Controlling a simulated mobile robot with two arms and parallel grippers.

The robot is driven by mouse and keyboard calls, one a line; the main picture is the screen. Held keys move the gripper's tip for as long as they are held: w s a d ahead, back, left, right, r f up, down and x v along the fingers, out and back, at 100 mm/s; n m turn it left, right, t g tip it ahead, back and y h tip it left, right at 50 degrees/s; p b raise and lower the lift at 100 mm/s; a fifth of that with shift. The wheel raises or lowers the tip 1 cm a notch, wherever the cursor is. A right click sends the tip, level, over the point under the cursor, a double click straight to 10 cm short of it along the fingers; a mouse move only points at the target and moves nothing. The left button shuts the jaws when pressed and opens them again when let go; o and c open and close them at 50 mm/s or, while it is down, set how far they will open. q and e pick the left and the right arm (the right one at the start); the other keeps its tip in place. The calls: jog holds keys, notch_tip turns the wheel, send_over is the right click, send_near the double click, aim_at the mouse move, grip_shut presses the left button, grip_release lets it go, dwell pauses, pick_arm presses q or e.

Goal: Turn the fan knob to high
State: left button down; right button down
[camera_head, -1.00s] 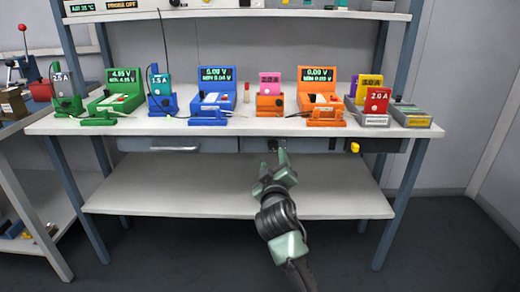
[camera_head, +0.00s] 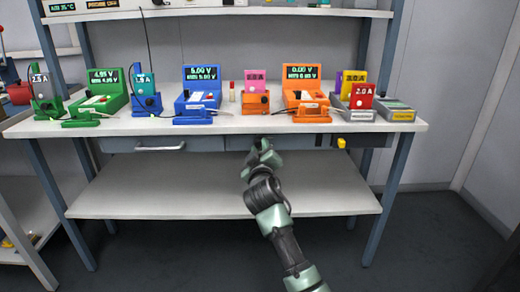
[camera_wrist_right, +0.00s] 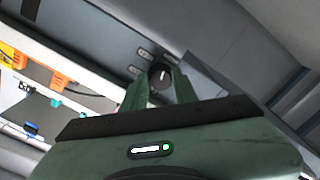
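The fan knob (camera_wrist_right: 161,76) is a round black knob with a white pointer line, on the grey front panel under the bench top. In the right wrist view it sits between the tips of my right gripper (camera_wrist_right: 160,82). The green fingers are apart, one on each side of it; I cannot tell whether they touch it. In the head view my right gripper (camera_head: 262,149) is at the panel under the bench edge and hides the knob. The small labels by the knob are too small to read. My left gripper is not in view.
The white bench top (camera_head: 235,122) carries green, blue and orange testers. A yellow knob or button (camera_head: 341,143) is on the panel to the right. A drawer handle (camera_head: 160,147) is to the left. A lower shelf (camera_head: 150,192) lies under the arm and is empty.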

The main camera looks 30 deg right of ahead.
jog(key=shift+m, duration=1.5)
jog(key=c, duration=1.1)
grip_release()
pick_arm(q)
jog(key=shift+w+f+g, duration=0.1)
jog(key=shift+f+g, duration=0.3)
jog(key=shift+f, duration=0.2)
pick_arm(e)
jog(key=shift+s+a, duration=0.15)
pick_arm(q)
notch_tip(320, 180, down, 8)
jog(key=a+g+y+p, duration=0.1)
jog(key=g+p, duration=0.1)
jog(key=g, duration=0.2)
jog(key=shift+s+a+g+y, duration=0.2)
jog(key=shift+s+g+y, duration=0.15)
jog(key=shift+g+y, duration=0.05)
pick_arm(e)
jog(key=v, duration=0.7)
jog(key=shift+s, duration=0.2)
